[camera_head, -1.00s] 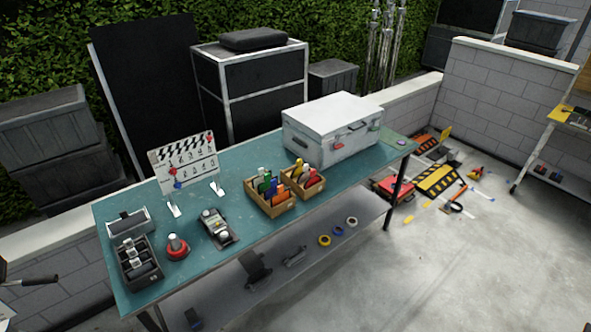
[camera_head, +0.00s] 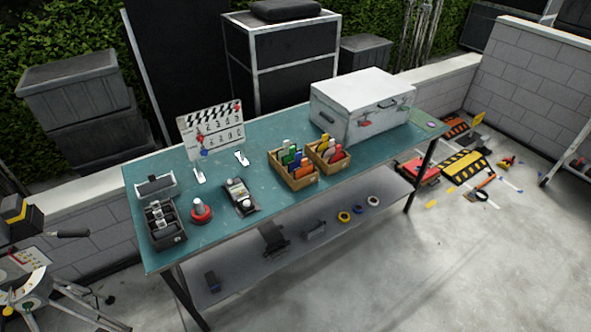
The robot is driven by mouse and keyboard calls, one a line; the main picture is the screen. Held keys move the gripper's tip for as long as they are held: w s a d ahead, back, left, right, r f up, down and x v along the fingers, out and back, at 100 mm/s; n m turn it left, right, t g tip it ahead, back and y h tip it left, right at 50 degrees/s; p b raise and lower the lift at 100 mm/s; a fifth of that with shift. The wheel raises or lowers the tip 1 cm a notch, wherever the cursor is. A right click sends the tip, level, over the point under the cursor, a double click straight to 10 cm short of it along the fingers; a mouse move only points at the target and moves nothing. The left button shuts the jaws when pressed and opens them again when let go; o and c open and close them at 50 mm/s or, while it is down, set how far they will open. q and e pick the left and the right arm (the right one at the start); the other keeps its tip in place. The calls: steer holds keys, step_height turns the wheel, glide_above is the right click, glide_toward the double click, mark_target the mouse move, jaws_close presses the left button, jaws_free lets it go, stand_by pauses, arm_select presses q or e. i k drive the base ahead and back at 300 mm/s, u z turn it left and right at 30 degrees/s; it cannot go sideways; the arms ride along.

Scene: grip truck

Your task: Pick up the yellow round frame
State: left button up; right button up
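A small yellow ring (camera_head: 344,217), the round yellow thing I can see, lies on the grey lower shelf (camera_head: 250,276) under the teal-topped table. The yellow ring is uncovered from this side. Neither of my grippers is in view.
The teal tabletop (camera_head: 228,213) above holds a white case (camera_head: 350,113), wooden boxes of coloured items, a clapperboard (camera_head: 211,130) and small gear. Open concrete floor (camera_head: 400,285) lies in front. Equipment on a stand (camera_head: 28,285) is at the left, and barriers (camera_head: 462,165) are at the right.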

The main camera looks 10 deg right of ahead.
mark_target(323, 145)
steer(key=z, duration=2.35)
steer(key=i, duration=4.6)
steer(key=u, duration=3.7)
